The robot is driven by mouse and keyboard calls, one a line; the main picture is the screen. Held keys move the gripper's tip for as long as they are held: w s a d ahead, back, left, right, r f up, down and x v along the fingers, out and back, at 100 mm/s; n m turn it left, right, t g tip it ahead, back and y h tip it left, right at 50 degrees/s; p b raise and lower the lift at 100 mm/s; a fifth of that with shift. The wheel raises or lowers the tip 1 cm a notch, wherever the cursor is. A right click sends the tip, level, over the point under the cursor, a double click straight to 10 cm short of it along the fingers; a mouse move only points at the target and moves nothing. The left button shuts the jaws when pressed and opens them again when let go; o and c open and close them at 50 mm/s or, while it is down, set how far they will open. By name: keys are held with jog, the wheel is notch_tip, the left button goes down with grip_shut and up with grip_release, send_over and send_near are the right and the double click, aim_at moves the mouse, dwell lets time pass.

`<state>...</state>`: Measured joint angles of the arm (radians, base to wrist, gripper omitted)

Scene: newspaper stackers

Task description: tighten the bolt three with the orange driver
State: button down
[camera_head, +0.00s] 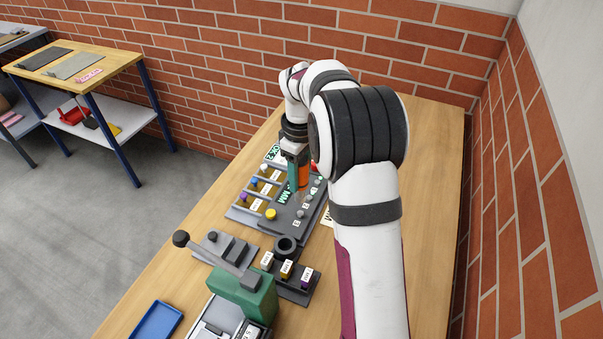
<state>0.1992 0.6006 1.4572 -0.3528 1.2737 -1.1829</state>
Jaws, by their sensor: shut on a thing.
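My gripper (297,156) is shut on the orange driver (304,178) and points down over a dark grey bolt plate (281,221) on the wooden bench. The driver is close to upright, with its lower end near the row of bolts. Whether its tip touches a bolt cannot be told. The silver bolts stand in a row along the plate's right side, with small white number labels. Labels 1 and 2 read at the near end. Bolt three (314,189) seems to be farther along the row, but its label is too small to read surely.
A rack (240,215) with coloured-topped drivers lies left of the plate. Nearer stand a green lever press (244,297), a dark block with small labelled parts (313,288) and a blue tray (156,321). Brick walls close the back and right. The bench's far right is bare.

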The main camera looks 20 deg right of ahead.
aim_at(300, 194)
jog(key=shift+f, duration=2.8)
jog(key=shift+f, duration=0.5)
dwell(0.7)
notch_tip(300, 194, up, 5)
jog(key=shift+r, duration=0.1)
dwell(0.4)
dwell(0.4)
